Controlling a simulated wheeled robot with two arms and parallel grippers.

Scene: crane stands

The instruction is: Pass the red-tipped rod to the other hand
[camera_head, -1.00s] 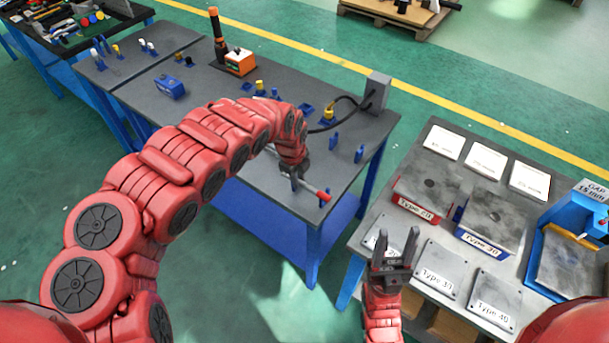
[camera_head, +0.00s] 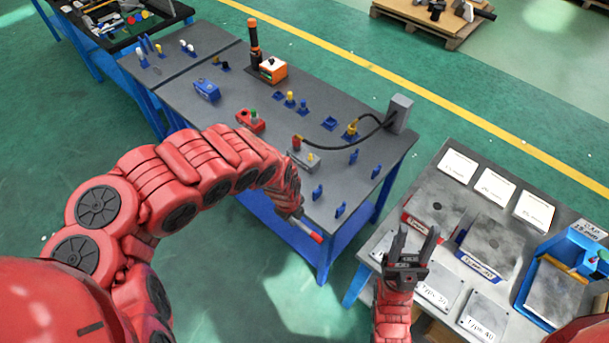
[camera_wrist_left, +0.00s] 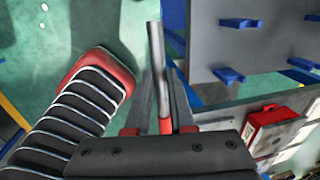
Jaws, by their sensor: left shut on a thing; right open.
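My left gripper (camera_head: 294,212) is shut on the red-tipped rod (camera_head: 304,226), held in the air by the front edge of the long grey table. The rod's red end points down and right in the head view. In the left wrist view the rod (camera_wrist_left: 154,48) lies between the fingers of the left gripper (camera_wrist_left: 162,85), its grey end sticking out past them and its red part close to the palm. My right gripper (camera_head: 412,242) is open and empty, fingers pointing up in the picture, right of the rod and apart from it.
The grey table (camera_head: 240,95) on blue legs carries blue holders, an orange box (camera_head: 273,70), a red block (camera_head: 250,121) and a cabled grey post (camera_head: 399,113). A second table with labelled plates (camera_head: 484,240) stands right, behind my right gripper. Green floor shows between the tables.

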